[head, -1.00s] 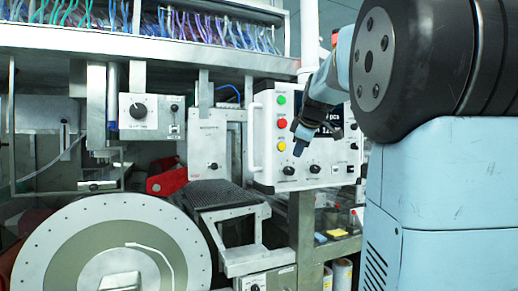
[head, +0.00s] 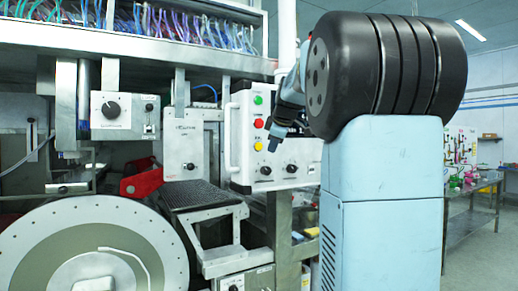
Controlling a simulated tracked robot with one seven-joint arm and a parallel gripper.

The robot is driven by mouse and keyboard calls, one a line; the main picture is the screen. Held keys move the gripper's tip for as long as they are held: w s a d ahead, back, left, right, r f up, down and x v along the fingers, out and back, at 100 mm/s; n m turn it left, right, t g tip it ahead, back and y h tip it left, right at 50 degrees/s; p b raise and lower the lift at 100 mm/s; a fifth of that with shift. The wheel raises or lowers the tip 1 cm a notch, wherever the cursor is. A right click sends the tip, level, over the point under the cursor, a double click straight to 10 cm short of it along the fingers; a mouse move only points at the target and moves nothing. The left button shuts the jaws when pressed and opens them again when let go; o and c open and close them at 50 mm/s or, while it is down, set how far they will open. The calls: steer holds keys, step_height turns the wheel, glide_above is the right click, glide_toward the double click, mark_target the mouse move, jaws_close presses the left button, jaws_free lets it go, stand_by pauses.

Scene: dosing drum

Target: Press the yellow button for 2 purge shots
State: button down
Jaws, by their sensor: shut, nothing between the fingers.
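The white control panel (head: 236,138) stands in the middle of the head view, with a column of round buttons near its left edge. The green button (head: 258,99) is on top, the red button (head: 259,123) below it, and the yellow button (head: 258,147) at the bottom. My gripper (head: 273,145) is shut and empty. Its dark tip points down, just right of the yellow button in the picture. A gap to the button shows, but I cannot tell its depth from the panel. My gripper and arm hide the panel's display and part of its right side.
Two black knobs (head: 266,170) sit low on the panel. A large round drum (head: 95,250) fills the lower left. A dark ribbed step (head: 200,194) stands between drum and panel. A grey box with a knob (head: 125,115) hangs at left. A workbench (head: 470,215) stands far right.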

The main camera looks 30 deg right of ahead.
steer(key=shift+w+a, duration=0.1)
steer(key=shift+w, duration=2.6)
steer(key=shift+w, duration=0.15)
steer(key=shift+w, duration=0.25)
steer(key=shift+w, duration=0.4)
stand_by(0.8)
steer(key=shift+s, duration=0.85)
steer(key=shift+s, duration=0.1)
steer(key=s, duration=0.4)
steer(key=shift+s, duration=0.4)
